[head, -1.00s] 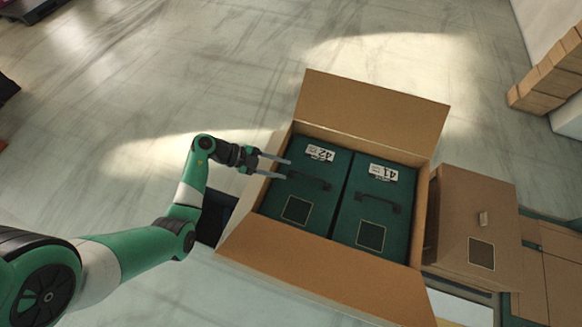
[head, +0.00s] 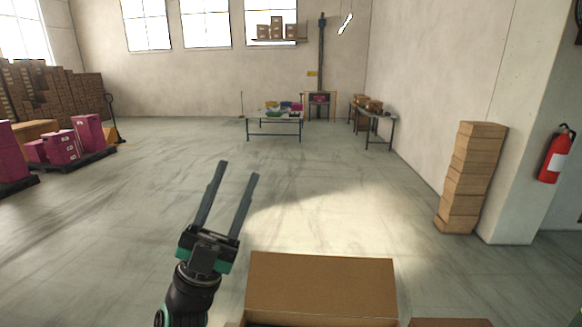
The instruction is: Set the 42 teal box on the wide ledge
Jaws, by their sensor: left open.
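My left gripper (head: 239,170) is open and empty, its two fingers pointing up and away over the floor. It is just above and left of the open brown carton, whose raised far flap (head: 320,285) shows at the bottom edge. The inside of the carton is almost wholly cut off, so the 42 teal box is not in view now. A wall shelf (head: 262,40) with several brown boxes is high on the back wall; I cannot tell whether it is the wide ledge. My right gripper is not in view.
A stack of brown boxes (head: 470,180) stands at the right by a wall with a fire extinguisher (head: 556,155). Tables (head: 273,120) stand at the back. Pink boxes (head: 62,147) on pallets are at the left. The middle floor is clear.

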